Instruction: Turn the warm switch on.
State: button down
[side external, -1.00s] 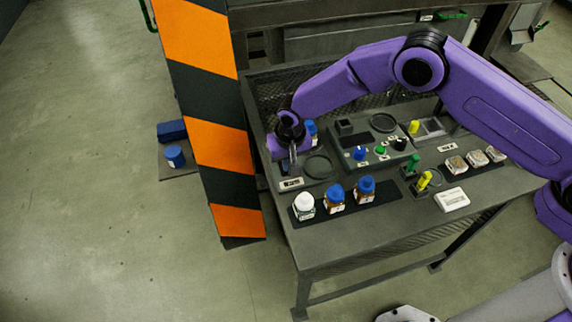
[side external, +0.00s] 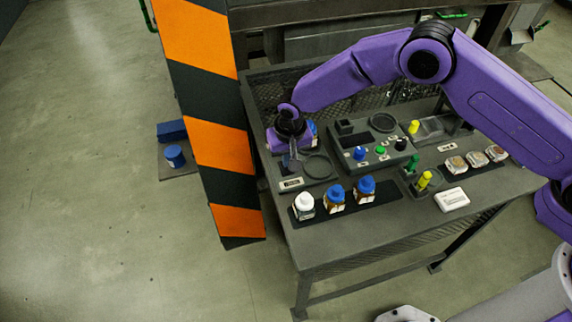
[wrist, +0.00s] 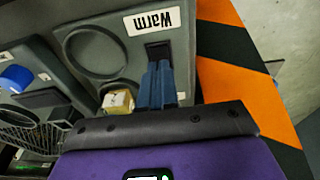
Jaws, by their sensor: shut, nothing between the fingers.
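The warm station is a dark grey panel with a round ring (wrist: 92,50) and a white "Warm" label (wrist: 152,20), upside down in the wrist view. A black switch (wrist: 158,49) sits just below the label there. My gripper (wrist: 160,64) is shut and empty, its blue-grey fingertips at the switch's near edge and covering part of it. I cannot tell whether they touch it, nor the switch's position. In the side view my gripper (side external: 291,164) is low over the left end of the panel (side external: 319,168), and the switch is not clear.
A cream-topped object (wrist: 118,101) is close beside my fingers. An orange and black striped post (side external: 221,150) stands just left of the table. White (side external: 304,202) and blue-capped bottles (side external: 335,194) stand in front. A control box (side external: 372,140) is to the right.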

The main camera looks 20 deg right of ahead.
notch_tip(320, 180, up, 5)
jog(key=shift+f, duration=0.2)
dwell(0.4)
dwell(0.4)
jog(key=s+d+r+n, duration=0.6)
jog(key=s+d+r, duration=0.6)
jog(key=s+r, duration=0.25)
jog(key=s+d+r+n, duration=0.2)
jog(key=s+d+n, duration=0.1)
jog(key=s+d, duration=0.7)
jog(key=s+d+r+n+g, duration=0.1)
jog(key=s+d+r+n, duration=0.1)
jog(key=s+d, duration=0.7)
jog(key=shift+s+d+r+n+g, duration=0.15)
jog(key=shift+s+d+n+g, duration=0.2)
jog(key=shift+d+n, duration=0.4)
